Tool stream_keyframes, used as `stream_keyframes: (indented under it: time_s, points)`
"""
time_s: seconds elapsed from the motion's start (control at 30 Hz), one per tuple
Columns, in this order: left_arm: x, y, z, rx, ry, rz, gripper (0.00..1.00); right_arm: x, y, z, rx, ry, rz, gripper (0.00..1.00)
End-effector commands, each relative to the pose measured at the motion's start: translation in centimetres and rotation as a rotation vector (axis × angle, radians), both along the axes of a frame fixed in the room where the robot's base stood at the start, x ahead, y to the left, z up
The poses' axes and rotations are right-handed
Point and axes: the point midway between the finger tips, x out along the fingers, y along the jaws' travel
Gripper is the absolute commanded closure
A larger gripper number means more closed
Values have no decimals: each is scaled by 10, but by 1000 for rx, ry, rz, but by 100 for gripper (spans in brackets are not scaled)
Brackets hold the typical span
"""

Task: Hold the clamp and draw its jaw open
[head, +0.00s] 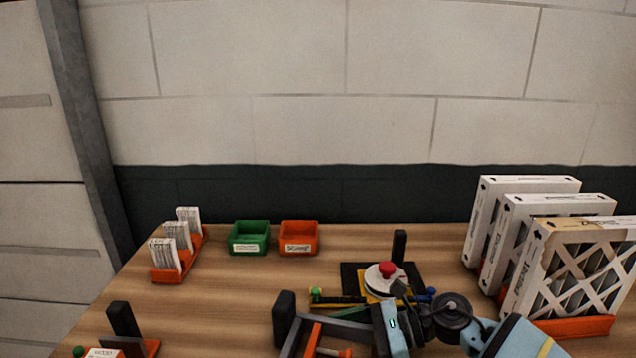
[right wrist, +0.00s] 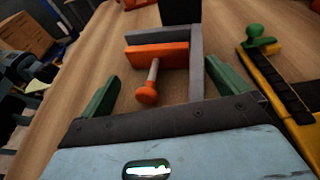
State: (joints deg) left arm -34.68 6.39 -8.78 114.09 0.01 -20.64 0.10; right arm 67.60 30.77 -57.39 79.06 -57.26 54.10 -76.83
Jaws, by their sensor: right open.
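The clamp (head: 350,325) lies at the front middle of the table, a grey frame with an orange jaw (right wrist: 157,55). A metal screw with an orange knob (right wrist: 147,95) sticks out from the jaw toward my right gripper. A black block (head: 284,318) stands at the frame's far end. My right gripper (right wrist: 166,92) is open, its green fingers on either side of the knob and part of the frame. The knob appears between them with nothing gripped; whether a finger touches the frame cannot be told. My left gripper is not in view.
A yellow-black strip with a green knob (right wrist: 262,38) lies right beside the clamp. A red-button device (head: 385,278) stands behind. Green (head: 250,238) and orange (head: 299,238) bins are at the back. Boxed filters (head: 575,265) stand right, and a card rack (head: 180,262) left.

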Motion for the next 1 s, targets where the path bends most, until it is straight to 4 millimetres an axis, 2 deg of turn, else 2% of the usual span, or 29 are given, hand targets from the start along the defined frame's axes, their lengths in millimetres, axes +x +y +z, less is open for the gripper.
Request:
stream_keyframes:
  time_s: [0.03, 0.2, 0.57, 0.6, 0.9, 1.0]
  points:
    - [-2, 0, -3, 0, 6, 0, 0, -2, 6, -6, 0, 5, 4, 0]
    - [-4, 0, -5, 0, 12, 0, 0, -2, 17, -8, 0, 5, 5, 0]
    - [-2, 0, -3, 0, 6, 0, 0, -1, 19, -7, -1, 2, 3, 0]
    - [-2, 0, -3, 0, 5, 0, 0, -1, 19, -7, -1, 2, 3, 1]
    - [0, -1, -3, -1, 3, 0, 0, -1, 19, -7, 0, 2, 3, 38]
    - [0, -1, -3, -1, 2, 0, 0, -1, 19, -7, 0, 2, 3, 39]
